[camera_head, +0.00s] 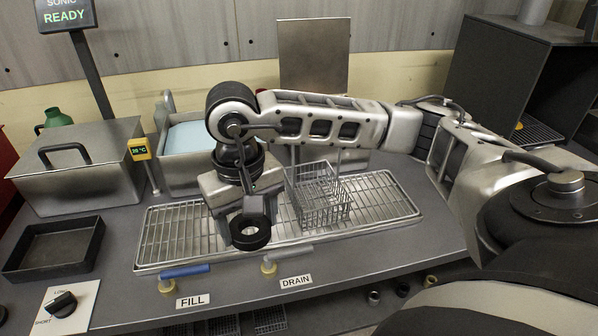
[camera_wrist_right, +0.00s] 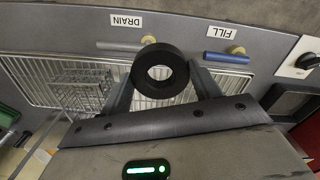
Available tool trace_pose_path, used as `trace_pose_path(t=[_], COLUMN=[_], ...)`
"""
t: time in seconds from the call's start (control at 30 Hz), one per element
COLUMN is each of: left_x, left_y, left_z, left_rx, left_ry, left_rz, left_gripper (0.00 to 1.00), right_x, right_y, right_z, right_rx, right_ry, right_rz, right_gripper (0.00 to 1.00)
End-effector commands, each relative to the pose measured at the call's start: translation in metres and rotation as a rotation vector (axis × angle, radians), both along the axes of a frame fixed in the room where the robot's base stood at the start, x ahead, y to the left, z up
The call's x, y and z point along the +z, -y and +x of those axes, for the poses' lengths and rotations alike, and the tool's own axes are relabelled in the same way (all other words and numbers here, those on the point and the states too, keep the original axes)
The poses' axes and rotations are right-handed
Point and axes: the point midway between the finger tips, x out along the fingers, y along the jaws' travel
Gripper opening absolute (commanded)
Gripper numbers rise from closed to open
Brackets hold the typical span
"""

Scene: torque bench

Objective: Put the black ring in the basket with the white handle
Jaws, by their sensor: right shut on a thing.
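The black ring (camera_head: 250,243) is held at the tips of my right gripper (camera_head: 253,210), above the front edge of the metal draining grid. In the right wrist view the ring (camera_wrist_right: 160,51) sits between the two fingers of the gripper (camera_wrist_right: 162,80), with its hole showing. A wire basket (camera_head: 325,207) stands on the grid just to the right of the gripper in the head view, apart from the ring. My right arm partly covers its upper part, and I cannot make out its handle colour. The basket also shows in the right wrist view (camera_wrist_right: 84,93). My left gripper is not in view.
The draining grid (camera_head: 385,196) has free room right of the basket. A blue-handled FILL tap (camera_head: 185,271) and a pale-handled DRAIN tap (camera_head: 290,255) lie along its front. A lidded metal tank (camera_head: 80,175), an open bath (camera_head: 190,140) and a black tray (camera_head: 55,248) stand left.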

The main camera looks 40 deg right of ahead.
Motion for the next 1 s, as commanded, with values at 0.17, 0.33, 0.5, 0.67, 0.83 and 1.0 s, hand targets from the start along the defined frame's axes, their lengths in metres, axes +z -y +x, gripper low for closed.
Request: trace_pose_path(t=[0.17, 0.33, 0.5, 0.67, 0.83, 1.0], left_x=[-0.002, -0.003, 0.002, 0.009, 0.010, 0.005], left_y=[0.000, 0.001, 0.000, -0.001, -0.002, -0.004], left_z=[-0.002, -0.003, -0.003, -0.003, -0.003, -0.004], left_rx=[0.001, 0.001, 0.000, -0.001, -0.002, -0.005], left_ry=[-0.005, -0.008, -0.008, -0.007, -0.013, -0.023], left_rz=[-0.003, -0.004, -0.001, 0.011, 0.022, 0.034], left_gripper=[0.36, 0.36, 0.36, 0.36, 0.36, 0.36], right_x=[0.019, 0.035, 0.036, 0.021, 0.003, -0.030], right_y=[0.061, 0.091, 0.092, 0.082, 0.073, 0.069], right_z=[-0.030, -0.051, -0.041, -0.006, 0.033, 0.058], right_rx=[-0.314, -0.491, -0.534, -0.532, -0.532, -0.532], right_ry=[0.001, 0.001, 0.000, -0.001, -0.001, -0.003], right_rz=[-0.009, -0.007, 0.004, 0.006, 0.005, 0.001], right_gripper=[0.22, 0.22, 0.22, 0.22, 0.22, 0.22])
